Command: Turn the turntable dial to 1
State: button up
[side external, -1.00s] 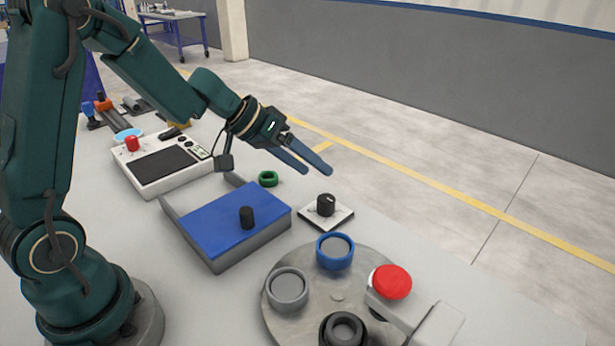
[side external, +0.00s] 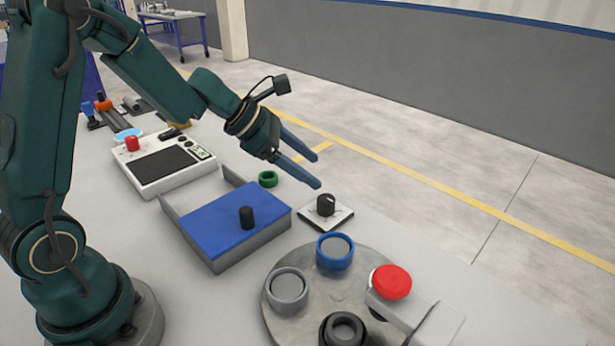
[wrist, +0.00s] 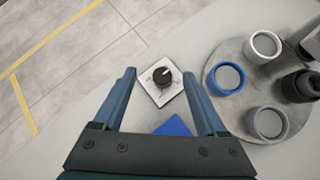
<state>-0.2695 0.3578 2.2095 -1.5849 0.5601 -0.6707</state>
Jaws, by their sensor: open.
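The turntable dial (side external: 326,205) is a black knob with a white pointer mark on a square white plate. It stands on the table beside the round grey turntable (side external: 272,322). In the wrist view the dial (wrist: 162,77) lies ahead of and between the fingers, its mark pointing to the upper right. The numbers on the plate are too small to read. My gripper (side external: 319,166) is open and empty, with its blue fingers above and a little to the left of the dial, apart from it. It also shows in the wrist view (wrist: 160,75).
The turntable carries a blue ring-topped cup (side external: 335,252), a grey one (side external: 288,289) and a black one (side external: 344,331). A red button (side external: 391,282) stands at its right.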

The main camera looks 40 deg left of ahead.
aim_at(323, 198)
notch_tip(323, 198, down, 5)
jog(key=shift+n, duration=1.2)
jog(key=shift+x, duration=2.6)
grip_shut()
